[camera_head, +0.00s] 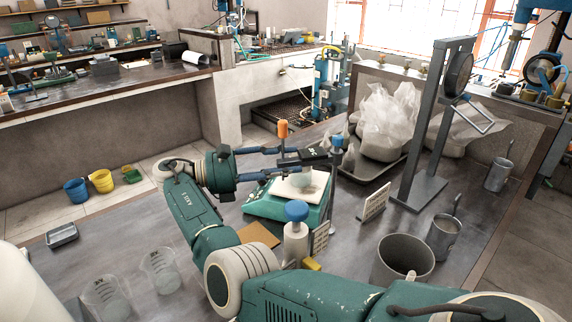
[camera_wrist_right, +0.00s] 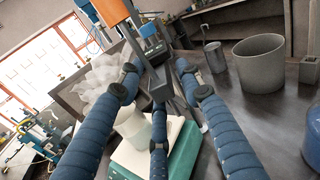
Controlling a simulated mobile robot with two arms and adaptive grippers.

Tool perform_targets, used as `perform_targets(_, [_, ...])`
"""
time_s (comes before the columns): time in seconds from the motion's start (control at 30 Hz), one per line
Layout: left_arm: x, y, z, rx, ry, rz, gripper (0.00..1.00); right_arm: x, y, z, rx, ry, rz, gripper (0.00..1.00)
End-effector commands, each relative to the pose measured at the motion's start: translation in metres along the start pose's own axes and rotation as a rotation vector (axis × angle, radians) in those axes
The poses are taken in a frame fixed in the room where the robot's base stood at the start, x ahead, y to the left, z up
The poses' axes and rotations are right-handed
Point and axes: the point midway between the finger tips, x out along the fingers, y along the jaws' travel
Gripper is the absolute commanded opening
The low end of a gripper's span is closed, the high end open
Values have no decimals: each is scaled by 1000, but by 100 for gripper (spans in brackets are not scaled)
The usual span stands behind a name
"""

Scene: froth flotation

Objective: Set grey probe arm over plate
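A dark grey probe arm (camera_head: 306,158) lies roughly level above the pale plate (camera_head: 290,190) of a green balance (camera_head: 262,207). It carries an orange-topped post (camera_head: 282,130) and has a blue-topped post at its right end. My right gripper (camera_head: 286,163) reaches in from the left with blue fingers spread, near the orange post. In the wrist view the fingers are apart on either side of the grey arm (camera_wrist_right: 160,88), and contact cannot be told. A whitish cup (camera_wrist_right: 132,122) stands on the plate below. My left gripper is not in view.
A blue-capped bottle (camera_head: 296,240) stands close in front of the balance. A tray of bagged material (camera_head: 372,178) and a grey stand (camera_head: 418,188) are to the right. A grey pot (camera_head: 402,260) and mugs stand nearer. Two glass beakers (camera_head: 160,270) are at the front left.

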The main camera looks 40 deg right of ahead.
Motion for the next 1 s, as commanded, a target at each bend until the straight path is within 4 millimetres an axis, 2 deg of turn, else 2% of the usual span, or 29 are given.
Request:
perform_targets(0.07, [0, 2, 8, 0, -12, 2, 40, 0, 0, 9, 4, 0, 0, 36])
perform_targets(0.33, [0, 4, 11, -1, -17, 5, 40, 1, 1, 60, 5, 1, -1, 36])
perform_targets(0.5, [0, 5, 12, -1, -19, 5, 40, 1, 1, 85, 2, 1, 0, 36])
perform_targets(0.67, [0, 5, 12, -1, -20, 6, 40, 1, 1, 95, -2, 1, 0, 36])
perform_targets(0.9, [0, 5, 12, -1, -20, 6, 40, 1, 1, 96, -3, 1, 0, 36])
perform_targets(0.93, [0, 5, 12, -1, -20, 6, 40, 1, 1, 96, -3, 1, 0, 34])
perform_targets(1.0, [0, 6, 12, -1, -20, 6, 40, 2, 2, 97, 1, 1, 0, 20])
